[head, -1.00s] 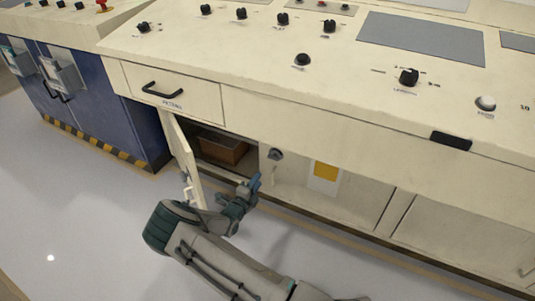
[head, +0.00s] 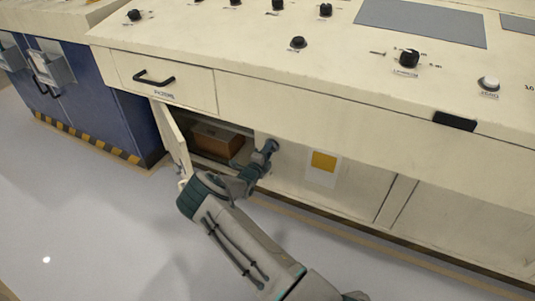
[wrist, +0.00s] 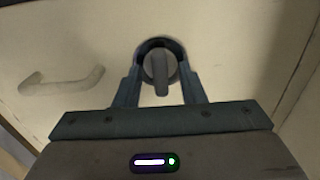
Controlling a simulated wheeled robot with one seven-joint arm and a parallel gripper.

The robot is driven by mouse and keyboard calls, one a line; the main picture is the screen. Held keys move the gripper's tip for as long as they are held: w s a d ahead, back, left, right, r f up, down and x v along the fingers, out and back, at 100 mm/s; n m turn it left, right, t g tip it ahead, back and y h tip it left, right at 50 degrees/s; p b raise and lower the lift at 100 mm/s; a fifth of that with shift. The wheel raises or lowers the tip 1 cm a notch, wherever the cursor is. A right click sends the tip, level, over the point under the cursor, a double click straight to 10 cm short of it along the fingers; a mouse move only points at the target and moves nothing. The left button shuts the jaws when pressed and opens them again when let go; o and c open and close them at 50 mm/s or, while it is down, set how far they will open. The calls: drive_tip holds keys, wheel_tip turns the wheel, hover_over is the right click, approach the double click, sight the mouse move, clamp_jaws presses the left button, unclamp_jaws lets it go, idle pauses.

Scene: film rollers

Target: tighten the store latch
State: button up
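The store latch appears to be the dark round knob with a raised grey lever (wrist: 160,72) on the cream cabinet front, in the middle of the wrist view. My gripper (wrist: 160,62) has one finger on each side of the knob. The fingers are apart, and gaps show between them and the lever. In the head view my gripper (head: 268,150) is at the cabinet front just right of the open compartment and hides the knob. I cannot tell whether a finger touches the knob's rim.
A cream door (head: 172,138) stands open at the left of the compartment, close to my arm. A brown box (head: 217,141) sits inside. A pale pull handle (wrist: 62,82) is left of the knob in the wrist view. The console overhangs above; the floor in front is clear.

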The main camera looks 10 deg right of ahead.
clamp_jaws()
drive_tip(key=shift+m, duration=0.3)
drive_tip(key=shift+m+p, duration=2.85)
drive_tip(key=shift+m, duration=5.45)
